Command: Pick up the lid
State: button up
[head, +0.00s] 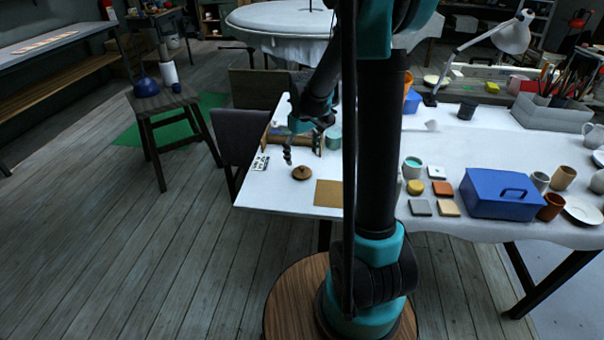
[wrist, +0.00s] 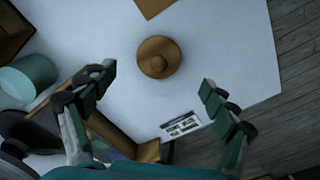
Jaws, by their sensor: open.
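The lid (head: 302,173) is a small round brown disc with a knob on top. It lies on the white table (head: 275,192) near its front left corner. In the wrist view the lid (wrist: 159,58) sits beyond my fingertips, roughly midway between them, with the knob facing the camera. My gripper (head: 289,152) is above the table, just left of and behind the lid in the head view. In the wrist view its two fingers (wrist: 157,82) are spread wide, empty and apart from the lid.
A tan mat (head: 329,193) lies right of the lid. A small printed card (head: 261,163) and a teal cylinder (head: 333,137) are close by. A wooden piece (wrist: 137,148) lies beneath the gripper in the wrist view. A blue box (head: 492,197) stands farther right.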

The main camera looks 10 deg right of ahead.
aim_at(302, 166)
jog(key=shift+w+f, duration=0.15)
jog(key=shift+f, duration=2.7)
jog(key=c, duration=1.1)
